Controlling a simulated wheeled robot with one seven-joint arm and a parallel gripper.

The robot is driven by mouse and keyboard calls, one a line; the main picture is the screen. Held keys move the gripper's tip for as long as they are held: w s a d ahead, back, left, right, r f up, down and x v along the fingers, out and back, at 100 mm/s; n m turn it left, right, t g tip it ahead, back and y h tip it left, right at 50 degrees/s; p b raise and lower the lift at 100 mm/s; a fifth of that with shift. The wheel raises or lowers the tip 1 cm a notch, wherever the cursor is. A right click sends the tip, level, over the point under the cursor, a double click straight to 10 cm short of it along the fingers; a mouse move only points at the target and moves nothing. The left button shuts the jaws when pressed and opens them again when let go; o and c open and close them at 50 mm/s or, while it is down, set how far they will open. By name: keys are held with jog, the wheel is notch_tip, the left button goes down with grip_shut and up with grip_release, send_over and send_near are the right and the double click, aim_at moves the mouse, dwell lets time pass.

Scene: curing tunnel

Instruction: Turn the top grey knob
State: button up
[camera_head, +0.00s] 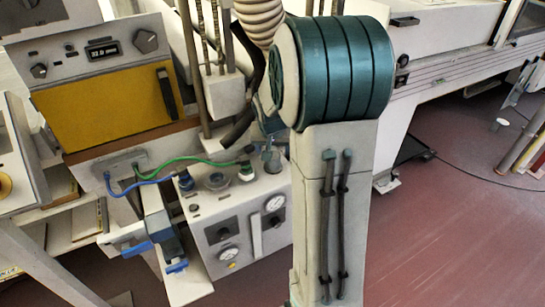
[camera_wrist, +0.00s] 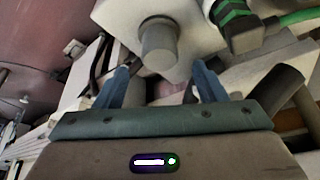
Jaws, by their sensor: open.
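A grey round knob (camera_wrist: 158,44) stands out from a pale block in the wrist view, just beyond my fingertips. It appears to be the grey knob (camera_head: 271,162) on top of the white gauge box (camera_head: 268,244) in the head view, right of the green-cable connector. My gripper (camera_wrist: 160,67) is open and empty. Its two blue fingers are spread to either side of the knob's line, and I cannot tell whether they reach around it. In the head view my arm hides most of the gripper.
A green-banded connector (camera_wrist: 240,24) sits close right of the knob in the wrist view. Blue (camera_head: 150,180) and green (camera_head: 195,160) cables cross left of it in the head view. A yellow-doored cabinet (camera_head: 105,112) stands at left. Red floor (camera_head: 440,230) is free at right.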

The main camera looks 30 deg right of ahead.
aim_at(273, 160)
jog(key=x, duration=0.6)
jog(key=shift+w, duration=0.1)
jog(key=c, duration=1)
jog(key=shift+o, duration=0.2)
jog(key=shift+f+b, duration=0.15)
jog(key=shift+b, duration=0.15)
